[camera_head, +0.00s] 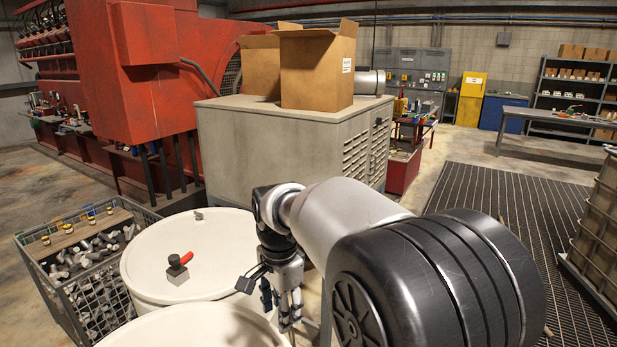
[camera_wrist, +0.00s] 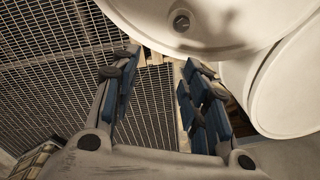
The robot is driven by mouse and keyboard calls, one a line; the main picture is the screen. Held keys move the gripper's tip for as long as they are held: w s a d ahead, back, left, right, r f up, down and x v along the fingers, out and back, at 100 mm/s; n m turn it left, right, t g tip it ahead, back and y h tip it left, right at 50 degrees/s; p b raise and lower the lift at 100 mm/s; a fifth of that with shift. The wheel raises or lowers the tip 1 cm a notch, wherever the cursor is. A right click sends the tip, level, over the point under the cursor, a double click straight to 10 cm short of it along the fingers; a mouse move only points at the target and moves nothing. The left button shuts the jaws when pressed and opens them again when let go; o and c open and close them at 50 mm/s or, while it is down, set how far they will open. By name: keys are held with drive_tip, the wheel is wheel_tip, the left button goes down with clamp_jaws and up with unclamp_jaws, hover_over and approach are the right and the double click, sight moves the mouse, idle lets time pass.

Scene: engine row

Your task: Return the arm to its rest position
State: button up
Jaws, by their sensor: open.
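My gripper (camera_head: 283,306) hangs pointing down just right of the white drums in the head view, partly hidden behind my own arm. In the wrist view my gripper (camera_wrist: 158,100) has its blue-padded fingers spread apart with nothing between them. Below the fingers there is floor grating and part of a pale wooden pallet edge. One white drum lid (camera_head: 190,250) lies close to the left of my gripper.
A red-handled block (camera_head: 178,268) sits on the drum lid. A wire crate (camera_head: 75,310) of metal parts stands at left. A grey cabinet (camera_head: 245,150) with open cardboard boxes (camera_head: 318,70) stands behind my arm. Open floor grating (camera_head: 500,215) lies to the right.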

drive_tip(key=s+d+r+n+t+b, duration=0.2)
drive_tip(key=s+d+r+n+b, duration=0.25)
drive_tip(key=s+d, duration=0.75)
drive_tip(key=s+d+f+n+t+b, duration=0.1)
drive_tip(key=s+d+f+n+b, duration=0.1)
drive_tip(key=s+d+f, duration=0.2)
drive_tip(key=s+d+f+n+b, duration=0.2)
drive_tip(key=s+d+f+n, duration=0.1)
drive_tip(key=s, duration=0.8)
drive_tip(key=shift+d+f+n+t, duration=0.35)
drive_tip(key=shift+d+t, duration=0.05)
drive_tip(key=shift+d, duration=0.4)
drive_tip(key=shift+w, duration=0.1)
